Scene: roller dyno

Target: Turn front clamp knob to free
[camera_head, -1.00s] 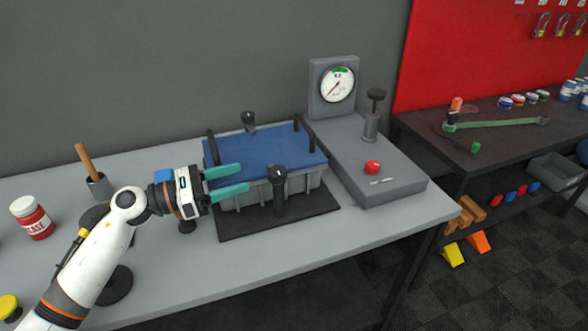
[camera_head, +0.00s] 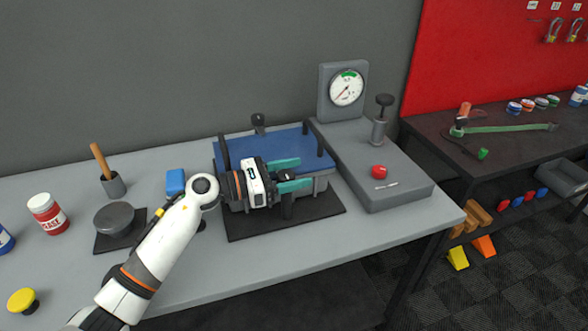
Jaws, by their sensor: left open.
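The blue-topped grey case (camera_head: 240,148) sits on a black mat (camera_head: 325,207) on the grey bench. The front clamp (camera_head: 287,208) stands at the case's front side; its dark post shows below my gripper. My left gripper (camera_head: 290,176) is open, with teal fingers pointing right. Its fingers lie at the front clamp's knob, one on the far side and one on the near side. The knob is mostly hidden, so I cannot tell its turn or whether the fingers touch it. The rear clamp knob (camera_head: 258,121) stands behind the case. My right gripper is not in view.
A grey unit with a gauge (camera_head: 346,88), a red button (camera_head: 379,171) and a black-topped post (camera_head: 383,105) stands right of the case. A red jar (camera_head: 48,213), a grey cup (camera_head: 113,185) and a blue block (camera_head: 175,182) are at left.

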